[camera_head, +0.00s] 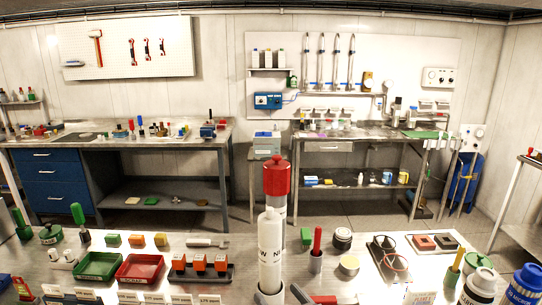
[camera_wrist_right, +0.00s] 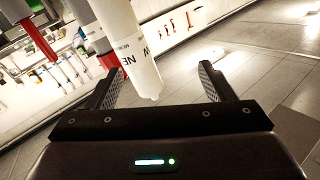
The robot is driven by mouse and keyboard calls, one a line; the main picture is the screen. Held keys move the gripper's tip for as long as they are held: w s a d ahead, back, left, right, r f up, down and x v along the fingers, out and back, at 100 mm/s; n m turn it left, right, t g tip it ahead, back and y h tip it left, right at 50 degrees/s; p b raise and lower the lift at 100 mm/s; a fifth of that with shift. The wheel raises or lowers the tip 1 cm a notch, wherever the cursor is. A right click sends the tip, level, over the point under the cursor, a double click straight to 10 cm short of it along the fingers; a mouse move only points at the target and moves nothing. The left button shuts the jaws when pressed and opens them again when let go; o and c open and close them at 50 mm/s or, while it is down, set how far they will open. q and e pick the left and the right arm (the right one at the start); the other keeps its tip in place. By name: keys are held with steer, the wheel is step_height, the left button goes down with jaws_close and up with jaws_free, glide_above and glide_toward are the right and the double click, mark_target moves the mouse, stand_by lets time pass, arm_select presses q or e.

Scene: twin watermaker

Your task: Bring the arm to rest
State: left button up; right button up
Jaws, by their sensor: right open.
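My right gripper (camera_wrist_right: 157,70) shows in the right wrist view with its two dark fingers apart and nothing clamped between them. A white bottle with black lettering (camera_wrist_right: 128,45) shows beyond the fingers, its narrow tip pointing down in this tilted view. In the head view a white lettered bottle (camera_head: 269,245) stands upright at the front middle of the bench, in front of a red-capped cylinder (camera_head: 277,177). I cannot make out the right gripper clearly in the head view. My left gripper is in neither view.
On the near bench are a green tray (camera_head: 99,266), a red tray (camera_head: 140,268), a rack of red-orange blocks (camera_head: 200,268), a red-handled tool (camera_head: 317,240) and a blue-capped jar (camera_head: 525,285). Back benches stand across an open floor.

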steer(key=s+d+f+m+g+h, duration=0.1)
steer(key=s+d+f+g+h, duration=0.4)
steer(key=s+d, duration=0.5)
steer(key=s+d+f+g+h, duration=0.4)
steer(key=s+d+f+g, duration=0.3)
steer(key=s, duration=0.5)
steer(key=s+f+g+b, duration=0.1)
steer(key=s+f+b, duration=0.15)
steer(key=f, duration=1.65)
steer(key=s+f+b, duration=0.1)
steer(key=f+b, duration=0.2)
steer(key=f, duration=1.5)
steer(key=s+d+f+b, duration=0.1)
steer(key=s+f+b, duration=0.1)
steer(key=s+f, duration=0.7)
steer(key=s+d+f+g+b, duration=0.1)
steer(key=s+d+f+b, duration=0.1)
steer(key=s+f, duration=0.7)
step_height(320, 180, down, 3)
steer(key=shift+d+r+g, duration=0.1)
steer(key=shift+d+g, duration=0.2)
steer(key=shift+s, duration=0.2)
steer(key=shift+c, duration=0.5)
